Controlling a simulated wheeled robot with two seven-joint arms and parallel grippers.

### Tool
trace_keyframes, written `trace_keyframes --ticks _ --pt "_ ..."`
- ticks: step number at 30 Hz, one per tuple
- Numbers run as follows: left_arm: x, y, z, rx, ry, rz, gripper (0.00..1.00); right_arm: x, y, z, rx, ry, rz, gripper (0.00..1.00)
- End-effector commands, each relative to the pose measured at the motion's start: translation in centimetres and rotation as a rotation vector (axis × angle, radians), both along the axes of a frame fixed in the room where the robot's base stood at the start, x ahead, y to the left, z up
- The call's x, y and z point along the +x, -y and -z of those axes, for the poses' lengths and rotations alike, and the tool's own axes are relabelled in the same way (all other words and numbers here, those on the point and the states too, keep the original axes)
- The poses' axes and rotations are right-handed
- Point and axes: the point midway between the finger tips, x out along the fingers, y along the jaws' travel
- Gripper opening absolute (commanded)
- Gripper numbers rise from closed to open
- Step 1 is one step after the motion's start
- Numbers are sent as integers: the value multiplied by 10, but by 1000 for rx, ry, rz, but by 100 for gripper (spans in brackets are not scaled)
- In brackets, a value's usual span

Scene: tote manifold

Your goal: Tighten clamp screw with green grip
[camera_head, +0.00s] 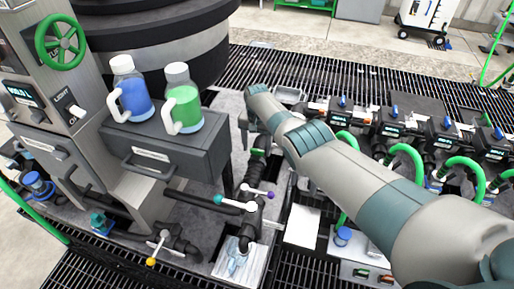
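A short bar with a teal-green ball end (218,200) sticks out to the left of a dark pipe fitting in the lower middle. It is the closest match I see to a clamp screw with a green grip, but I cannot be sure. A similar bar with a purple end (270,194) is just above right, and one with a yellow end (151,261) is lower left. My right arm reaches from the lower right to the upper middle. My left gripper is not in view.
A grey cabinet (160,150) carries a blue jug (135,95) and a green jug (184,108). A green handwheel (60,42) is on the panel at upper left. Valves with green hoses (404,160) line the right. A white sheet (303,225) lies beside my arm.

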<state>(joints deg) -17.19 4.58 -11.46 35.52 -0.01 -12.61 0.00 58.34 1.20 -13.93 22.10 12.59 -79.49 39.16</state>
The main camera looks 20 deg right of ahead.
Motion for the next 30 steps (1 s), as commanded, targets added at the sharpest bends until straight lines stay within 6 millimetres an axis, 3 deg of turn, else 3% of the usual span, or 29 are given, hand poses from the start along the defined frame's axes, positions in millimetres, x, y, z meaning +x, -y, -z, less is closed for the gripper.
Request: trace_keyframes --ticks 14,22,30 --pt "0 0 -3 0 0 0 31 -2 0 -4 1 -3 -2 62" --pt "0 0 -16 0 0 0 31 -2 0 -31 1 -3 -1 62" --pt "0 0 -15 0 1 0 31 -1 -1 -68 2 -1 -2 62"
